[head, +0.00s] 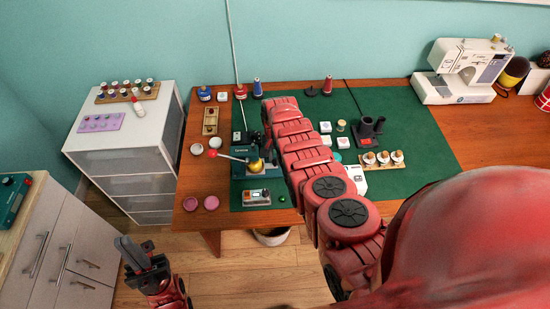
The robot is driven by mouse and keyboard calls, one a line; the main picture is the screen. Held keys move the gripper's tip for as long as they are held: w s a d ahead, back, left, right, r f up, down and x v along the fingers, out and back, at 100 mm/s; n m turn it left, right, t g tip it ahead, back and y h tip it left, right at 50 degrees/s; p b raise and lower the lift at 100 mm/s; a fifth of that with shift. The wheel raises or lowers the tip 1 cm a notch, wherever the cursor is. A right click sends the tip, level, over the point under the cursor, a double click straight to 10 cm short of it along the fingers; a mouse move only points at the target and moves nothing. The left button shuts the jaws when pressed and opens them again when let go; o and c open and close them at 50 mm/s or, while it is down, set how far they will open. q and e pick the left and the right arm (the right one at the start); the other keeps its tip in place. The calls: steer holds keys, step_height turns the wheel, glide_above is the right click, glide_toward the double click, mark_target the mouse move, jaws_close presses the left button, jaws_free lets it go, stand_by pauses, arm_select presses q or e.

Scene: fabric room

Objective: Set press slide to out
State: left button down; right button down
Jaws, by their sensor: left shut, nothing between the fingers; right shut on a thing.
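The press (239,168) is a dark green machine on the green mat, with a lever ending in a red knob (212,153) and a yellow round part (256,165). My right arm reaches over the table to the press's right side. My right gripper (266,142) is at the back right of the press, largely hidden by my arm. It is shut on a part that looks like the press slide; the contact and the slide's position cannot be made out. My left gripper (137,254) is shut and empty, low over the floor at the left of the table.
A small white-topped device (256,197) stands in front of the press. Two pink dishes (211,203) and a wooden tray (210,121) lie left of the mat. Spools stand behind. A white drawer unit (125,150) is at the left; a sewing machine (462,70) is back right.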

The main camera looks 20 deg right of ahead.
steer(key=s+d, duration=0.1)
steer(key=d, duration=0.2)
steer(key=s+d, duration=0.1)
steer(key=d, duration=0.2)
steer(key=d+p, duration=0.1)
steer(key=d, duration=0.1)
steer(key=shift+s+d, duration=0.4)
steer(key=shift+d+r, duration=0.1)
steer(key=c, duration=0.7)
jaws_free()
steer(key=shift+s+d, duration=0.1)
